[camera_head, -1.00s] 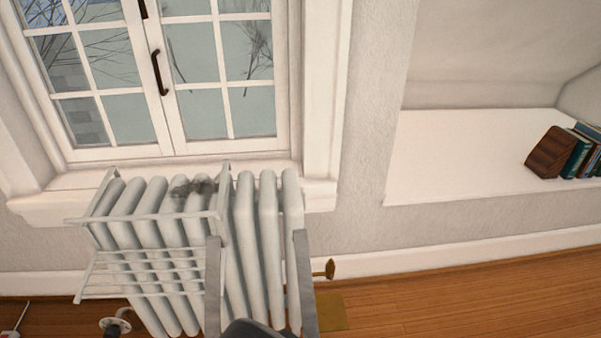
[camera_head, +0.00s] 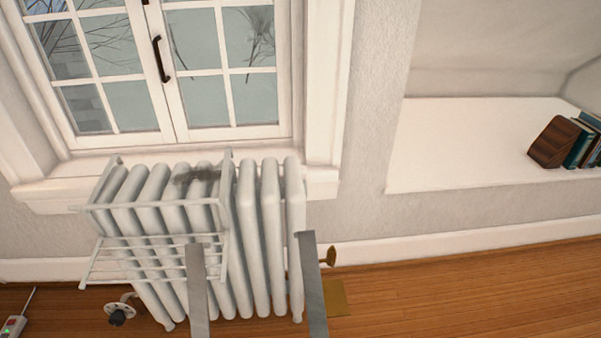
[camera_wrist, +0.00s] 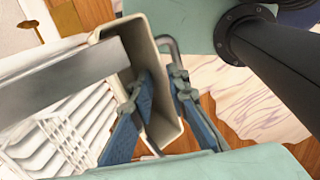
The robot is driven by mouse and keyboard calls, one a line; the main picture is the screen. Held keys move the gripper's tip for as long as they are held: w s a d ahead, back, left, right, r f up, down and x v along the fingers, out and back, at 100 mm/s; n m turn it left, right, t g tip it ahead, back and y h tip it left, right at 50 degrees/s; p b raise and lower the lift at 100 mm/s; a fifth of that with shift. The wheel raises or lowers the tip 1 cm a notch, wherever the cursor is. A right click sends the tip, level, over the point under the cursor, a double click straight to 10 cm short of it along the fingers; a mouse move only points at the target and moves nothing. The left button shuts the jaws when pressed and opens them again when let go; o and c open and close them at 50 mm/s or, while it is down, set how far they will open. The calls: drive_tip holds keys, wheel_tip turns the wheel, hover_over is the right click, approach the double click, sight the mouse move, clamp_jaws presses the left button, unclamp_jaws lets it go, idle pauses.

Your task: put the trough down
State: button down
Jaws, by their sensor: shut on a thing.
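The trough (camera_wrist: 152,48) shows in the wrist view as a long, narrow box with a cream rim and a brown inside. It appears tilted. My gripper (camera_wrist: 164,84) has blue fingers closed on its long right wall, one finger inside and one outside. A flat grey metal bar (camera_wrist: 62,88) crosses its left side, and a bent grey bar shows behind the right wall. In the head view two grey bars (camera_head: 199,290) (camera_head: 311,285) rise from the bottom edge in front of the radiator; they look like the trough's brackets. The trough's body and my fingers are not visible there.
A white radiator (camera_head: 270,235) with a wire rack (camera_head: 155,260) stands under the window. A valve (camera_head: 118,310) sits low at left. Wooden floor (camera_head: 450,280) is open at right.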

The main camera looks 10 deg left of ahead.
drive_tip(key=s, duration=0.2)
drive_tip(key=s+f+g, duration=0.1)
drive_tip(key=shift+s+d, duration=0.3)
drive_tip(key=shift+d, duration=0.1)
drive_tip(key=shift+w+a+f, duration=0.25)
drive_tip(key=shift+w+a, duration=0.05)
drive_tip(key=shift+w, duration=0.95)
drive_tip(key=shift+w+a+f, duration=0.25)
drive_tip(key=shift+w, duration=1)
drive_tip(key=shift+w+a+f, duration=0.25)
drive_tip(key=shift+w+a, duration=0.05)
drive_tip(key=shift+w, duration=0.95)
drive_tip(key=s+d+r, duration=0.2)
drive_tip(key=s, duration=0.5)
drive_tip(key=w+a+f+p, duration=0.1)
drive_tip(key=w+a+p, duration=0.1)
drive_tip(key=w, duration=0.6)
drive_tip(key=w+a+f+p, duration=0.1)
drive_tip(key=w+a+f, duration=0.1)
drive_tip(key=w, duration=0.6)
drive_tip(key=shift+a+f+p, duration=0.15)
drive_tip(key=shift+f+p, duration=0.1)
drive_tip(key=shift+p, duration=0.1)
